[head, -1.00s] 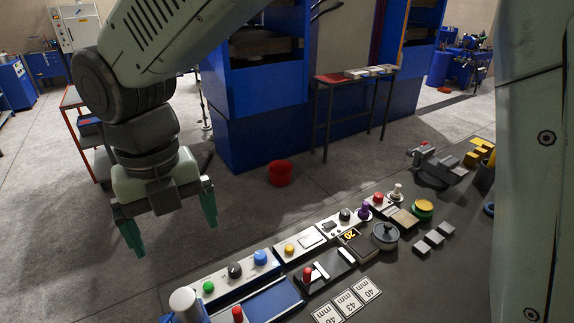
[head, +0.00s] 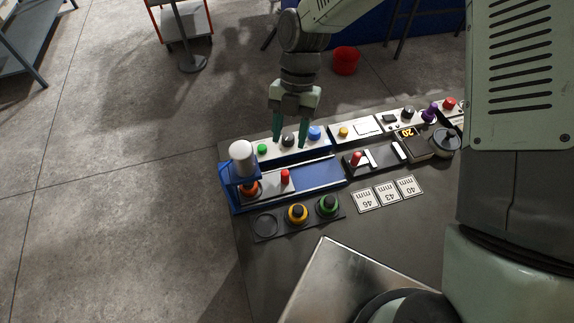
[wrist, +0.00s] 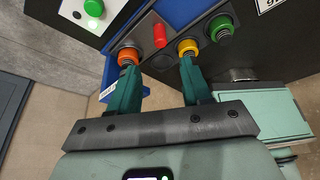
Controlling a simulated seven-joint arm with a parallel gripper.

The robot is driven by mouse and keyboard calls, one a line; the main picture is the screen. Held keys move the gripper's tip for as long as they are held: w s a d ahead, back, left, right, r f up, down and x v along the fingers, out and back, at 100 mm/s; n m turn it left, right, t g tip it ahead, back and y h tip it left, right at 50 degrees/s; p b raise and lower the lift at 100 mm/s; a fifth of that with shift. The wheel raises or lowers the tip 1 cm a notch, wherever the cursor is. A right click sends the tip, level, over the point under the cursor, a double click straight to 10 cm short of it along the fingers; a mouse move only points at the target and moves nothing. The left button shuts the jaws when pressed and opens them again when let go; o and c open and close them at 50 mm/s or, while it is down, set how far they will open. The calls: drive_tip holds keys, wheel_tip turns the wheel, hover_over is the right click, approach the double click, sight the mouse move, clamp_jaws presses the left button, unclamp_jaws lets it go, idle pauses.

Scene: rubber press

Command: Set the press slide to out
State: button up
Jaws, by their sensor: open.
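The press (head: 241,165) with its white cylinder stands at the left end of a blue track (head: 316,173). The slide's upright red handle (head: 285,177) is on the track, close to the press and at its left part. An orange-topped piece (head: 249,188) is beneath the white cylinder. My gripper (head: 290,142) points down in front of the button panel, on the far side of the track, and is open and empty. In the wrist view, the red handle (wrist: 160,36) shows beyond and between my open fingertips (wrist: 157,68), apart from them; the orange top (wrist: 127,55) is by the left finger.
Yellow (head: 297,213) and green (head: 328,205) knobbed pieces sit in a holder by the track's near side. A panel with green, black and blue (head: 314,132) controls lies behind. Another red lever (head: 356,158) is right of the track. Number cards (head: 387,193) lie nearer.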

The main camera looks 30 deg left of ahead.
sight(285, 171)
drive_tip(key=x, duration=1.1)
drive_tip(key=shift+d, duration=0.1)
drive_tip(key=shift+c, duration=0.2)
clamp_jaws()
drive_tip(key=shift+w, duration=0.1)
